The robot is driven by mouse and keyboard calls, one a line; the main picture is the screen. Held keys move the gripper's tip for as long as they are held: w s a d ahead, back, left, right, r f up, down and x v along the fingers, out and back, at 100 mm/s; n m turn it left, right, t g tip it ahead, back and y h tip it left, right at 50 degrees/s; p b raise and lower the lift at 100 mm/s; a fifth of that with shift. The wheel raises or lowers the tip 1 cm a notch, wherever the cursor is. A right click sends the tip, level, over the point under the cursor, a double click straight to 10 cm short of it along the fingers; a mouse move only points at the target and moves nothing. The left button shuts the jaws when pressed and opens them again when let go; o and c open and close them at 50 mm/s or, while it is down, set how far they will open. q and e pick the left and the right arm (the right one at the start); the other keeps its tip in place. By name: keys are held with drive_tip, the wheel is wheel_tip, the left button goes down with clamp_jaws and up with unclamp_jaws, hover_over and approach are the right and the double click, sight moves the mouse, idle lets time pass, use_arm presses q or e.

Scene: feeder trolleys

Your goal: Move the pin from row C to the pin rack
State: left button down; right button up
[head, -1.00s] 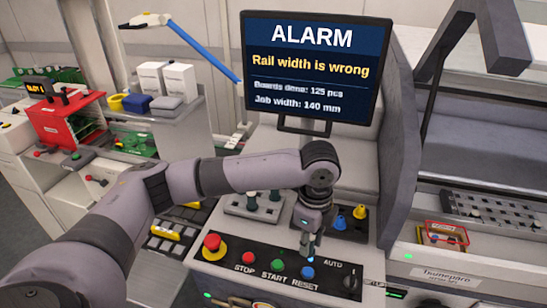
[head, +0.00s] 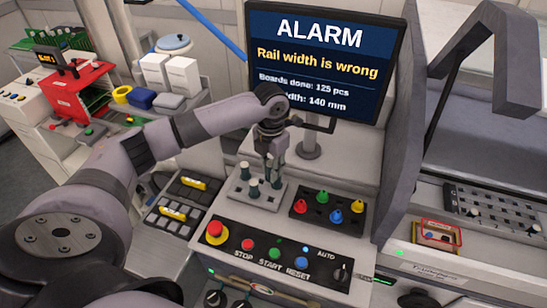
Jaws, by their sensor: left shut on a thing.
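The pin rack (head: 268,199) is a light grey plate on the machine's console, left of the black tray. Dark green pins stand upright in it, one at the front (head: 254,189), one at the back left (head: 243,171) and one at the right (head: 277,183). My left gripper (head: 271,170) points down at the back right part of the rack. It is shut on a slim thing, likely a pin, mostly hidden between the fingers. I cannot tell whether its lower end touches the rack. My right gripper is out of view.
A black tray (head: 299,210) with red, green, yellow and blue pieces sits right of the rack. The button panel (head: 215,258) lies in front. The alarm monitor (head: 322,62) stands behind my gripper. Yellow-marked black modules (head: 172,212) lie to the left.

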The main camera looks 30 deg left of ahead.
use_arm(q)
drive_tip(key=shift+a, duration=0.15)
drive_tip(key=shift+f, duration=2)
wheel_tip(320, 180, down, 5)
drive_tip(key=b, duration=0.4)
drive_tip(key=shift+b, duration=0.35)
drive_tip(key=shift+f+b, duration=0.3)
drive_tip(key=shift+f, duration=0.5)
drive_tip(key=c, duration=1.3)
unclamp_jaws()
drive_tip(key=shift+o, duration=0.4)
